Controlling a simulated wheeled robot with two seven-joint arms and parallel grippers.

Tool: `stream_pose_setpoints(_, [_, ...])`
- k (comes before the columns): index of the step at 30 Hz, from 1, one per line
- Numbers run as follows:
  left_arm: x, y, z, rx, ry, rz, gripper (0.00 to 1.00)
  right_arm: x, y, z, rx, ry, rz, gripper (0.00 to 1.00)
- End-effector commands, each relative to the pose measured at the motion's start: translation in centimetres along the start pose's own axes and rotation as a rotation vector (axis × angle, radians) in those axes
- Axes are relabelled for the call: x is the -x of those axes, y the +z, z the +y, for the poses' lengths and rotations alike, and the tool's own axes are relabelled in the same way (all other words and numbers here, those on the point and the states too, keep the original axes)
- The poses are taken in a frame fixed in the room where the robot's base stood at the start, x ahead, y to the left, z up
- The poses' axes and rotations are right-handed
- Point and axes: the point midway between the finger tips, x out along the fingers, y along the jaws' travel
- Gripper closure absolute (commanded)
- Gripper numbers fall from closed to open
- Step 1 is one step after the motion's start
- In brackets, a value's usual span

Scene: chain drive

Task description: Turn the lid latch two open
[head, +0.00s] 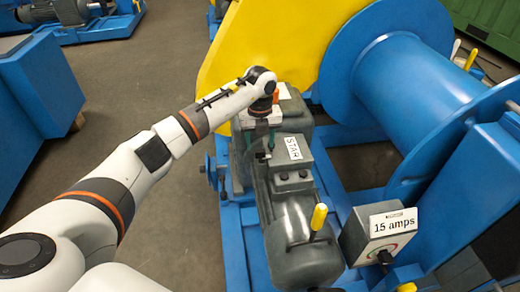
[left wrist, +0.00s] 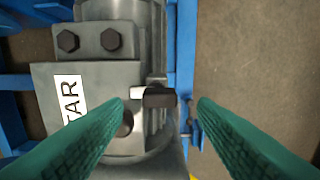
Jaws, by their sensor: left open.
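A grey motor (head: 305,245) carries a terminal box with a grey lid (head: 290,158) and a white STAR label (head: 293,147). In the left wrist view a small dark latch (left wrist: 158,97) sticks out at the lid's edge (left wrist: 60,150). A dark round knob or bolt (left wrist: 124,124) is partly hidden behind the left-hand finger. I cannot tell which latch is number two. My left gripper (head: 260,147) is over the lid's edge, its green fingers (left wrist: 162,104) open. The latch appears between the fingertips, apparently untouched. My right gripper is out of view.
A yellow guard (head: 235,55) stands behind my left arm and a large blue drum (head: 400,85) to the right. A yellow-handled lever (head: 319,217) rises from the motor. A 15 amps box (head: 385,235) stands at its right. Open floor (head: 150,90) lies left.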

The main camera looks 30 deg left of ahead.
Motion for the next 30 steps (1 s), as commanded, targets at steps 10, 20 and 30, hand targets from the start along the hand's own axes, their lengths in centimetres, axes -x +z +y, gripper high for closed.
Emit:
stream_pose_setpoints(10, [-3.0,0.0,0.0,-0.001,0.000,-0.001,0.47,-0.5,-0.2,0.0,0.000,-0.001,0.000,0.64])
stream_pose_setpoints(20, [-2.9,0.0,0.0,-0.001,0.000,-0.001,0.64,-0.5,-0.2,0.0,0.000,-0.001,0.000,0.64])
stream_pose_setpoints(30, [-2.9,0.0,0.0,-0.008,0.000,-0.001,0.92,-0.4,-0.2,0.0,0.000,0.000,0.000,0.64])
